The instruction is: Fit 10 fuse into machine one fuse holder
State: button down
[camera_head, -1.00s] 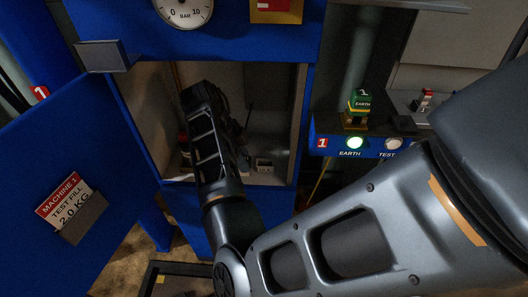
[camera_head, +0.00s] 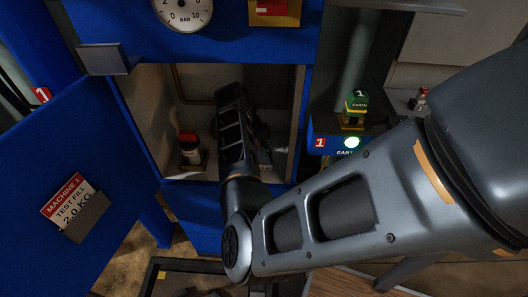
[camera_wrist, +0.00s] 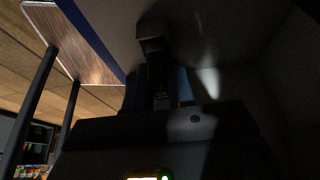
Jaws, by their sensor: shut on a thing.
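My gripper is inside the open blue machine cabinet (camera_head: 170,80), mostly hidden behind my own dark arm in the head view. In the wrist view the gripper (camera_wrist: 161,98) is dark, between bluish edges. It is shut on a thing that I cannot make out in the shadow. A red-topped, black and white upright piece (camera_head: 189,148) stands in a brownish base on the cabinet floor, left of my arm and apart from it. I cannot tell whether it is a fuse in the holder.
The cabinet door (camera_head: 60,190) with the MACHINE 1 sign stands open at left. A blue EARTH box (camera_head: 323,140) with a lit green lamp is right of the cabinet. A dark tray (camera_head: 160,270) lies below. A wooden surface (camera_wrist: 85,35) shows in the wrist view.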

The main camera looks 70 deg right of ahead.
jog(key=c, duration=1)
grip_release()
jog(key=shift+o, duration=0.2)
jog(key=v, duration=0.7)
jog(key=shift+r, duration=0.25)
jog(key=shift+w+a, duration=0.1)
jog(key=shift+a, duration=0.05)
